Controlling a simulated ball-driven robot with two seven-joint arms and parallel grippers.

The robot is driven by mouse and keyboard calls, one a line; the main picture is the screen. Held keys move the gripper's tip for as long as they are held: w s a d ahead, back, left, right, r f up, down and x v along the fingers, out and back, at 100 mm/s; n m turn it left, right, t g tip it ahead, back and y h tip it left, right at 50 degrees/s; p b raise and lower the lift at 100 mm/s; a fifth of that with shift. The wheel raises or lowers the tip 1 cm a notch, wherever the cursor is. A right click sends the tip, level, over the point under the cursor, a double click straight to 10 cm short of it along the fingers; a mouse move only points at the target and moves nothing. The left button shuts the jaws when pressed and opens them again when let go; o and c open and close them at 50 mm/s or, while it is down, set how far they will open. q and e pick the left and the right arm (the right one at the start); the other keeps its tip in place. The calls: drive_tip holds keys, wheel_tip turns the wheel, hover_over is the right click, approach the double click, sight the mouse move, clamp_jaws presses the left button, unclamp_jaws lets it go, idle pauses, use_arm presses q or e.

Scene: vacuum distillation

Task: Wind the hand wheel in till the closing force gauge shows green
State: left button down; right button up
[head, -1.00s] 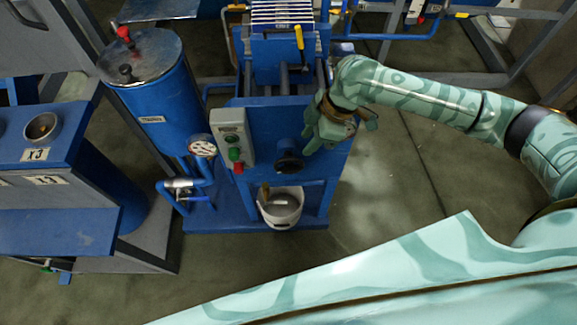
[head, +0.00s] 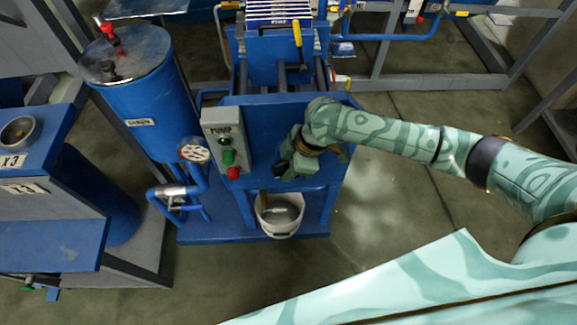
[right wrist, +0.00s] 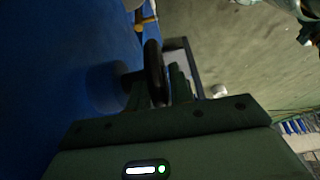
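My right gripper (head: 292,168) is at the front of the blue press in the head view, covering where the dark hand wheel sits. In the right wrist view the hand wheel (right wrist: 155,70) shows edge-on as a dark rim on a hub from the blue plate. The fingertips of my right gripper (right wrist: 158,90) stand on either side of the rim. Whether they press on it I cannot tell. A round white dial gauge (head: 194,150) with red marks is left of the press; its needle is too small to read, and I cannot tell whether it shows closing force. My left gripper is out of view.
A grey pump control box (head: 226,140) with green and red buttons is just left of my gripper. A white bucket (head: 280,215) stands below. A blue tank (head: 150,105) stands at the left. The floor right of the press is clear.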

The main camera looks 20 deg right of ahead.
clamp_jaws()
drive_tip(key=shift+s+d+f+y, duration=0.1)
drive_tip(key=shift+f+y, duration=0.05)
drive_tip(key=shift+y, duration=0.65)
drive_tip(key=shift+t, duration=0.3)
drive_tip(key=shift+o, duration=2.2)
unclamp_jaws()
